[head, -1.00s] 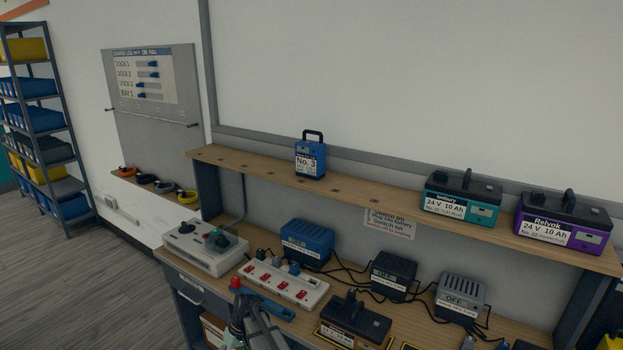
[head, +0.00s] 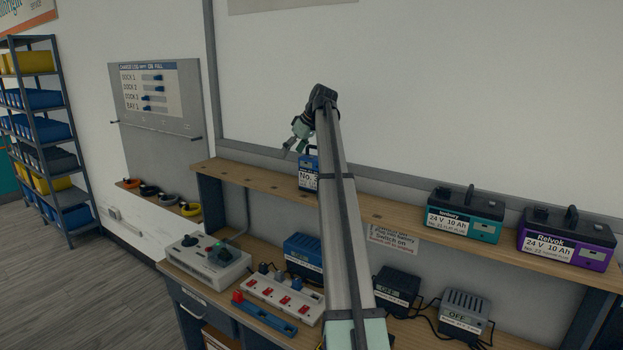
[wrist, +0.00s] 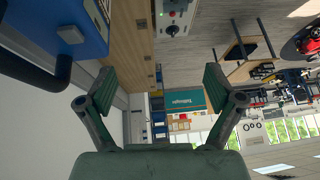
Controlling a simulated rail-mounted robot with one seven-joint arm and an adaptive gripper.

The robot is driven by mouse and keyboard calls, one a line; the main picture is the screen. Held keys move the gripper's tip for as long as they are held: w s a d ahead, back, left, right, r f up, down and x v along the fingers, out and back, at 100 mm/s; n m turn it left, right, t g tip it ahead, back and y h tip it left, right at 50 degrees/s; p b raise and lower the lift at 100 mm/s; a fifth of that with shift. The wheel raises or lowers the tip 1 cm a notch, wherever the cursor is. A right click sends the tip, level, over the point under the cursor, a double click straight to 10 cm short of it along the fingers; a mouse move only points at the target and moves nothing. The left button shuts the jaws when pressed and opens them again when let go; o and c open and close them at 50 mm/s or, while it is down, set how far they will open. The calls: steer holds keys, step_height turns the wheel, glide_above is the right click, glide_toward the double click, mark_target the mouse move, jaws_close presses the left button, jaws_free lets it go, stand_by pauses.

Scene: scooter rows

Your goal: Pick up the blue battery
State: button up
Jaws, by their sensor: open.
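The blue battery (head: 308,172), labelled "No. 3", stands upright on the wooden shelf (head: 256,181). My arm hides its right part and most of its handle in the head view. In the wrist view the battery (wrist: 75,25) fills the top left corner, with its black handle (wrist: 40,75) beside it. My gripper (head: 295,148) is open and empty, in the air just above and to the left of the battery. In the wrist view its fingers (wrist: 160,85) are spread apart, and the battery and handle lie outside them, to the left.
A teal battery (head: 465,215) and a purple battery (head: 567,240) stand further right on the shelf. Below, the bench holds chargers, a switch strip (head: 283,297) and a grey control box (head: 205,259). The shelf left of the blue battery is bare.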

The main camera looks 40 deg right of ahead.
steer(key=s+d+r+g+h, duration=0.1)
steer(key=s+d+r, duration=0.5)
steer(key=d+r, duration=0.5)
steer(key=b, duration=0.6)
glide_above(314, 158)
steer(key=s, duration=0.2)
steer(key=f, duration=0.9)
steer(key=shift+d+f, duration=0.35)
steer(key=shift+d, duration=0.05)
steer(key=shift+w+f+p, duration=0.15)
steer(key=shift+f+p, duration=0.1)
steer(key=shift+p, duration=0.15)
steer(key=shift+p+x, duration=1.35)
steer(key=shift+x, duration=1.85)
steer(key=shift+d, duration=0.2)
jaws_close()
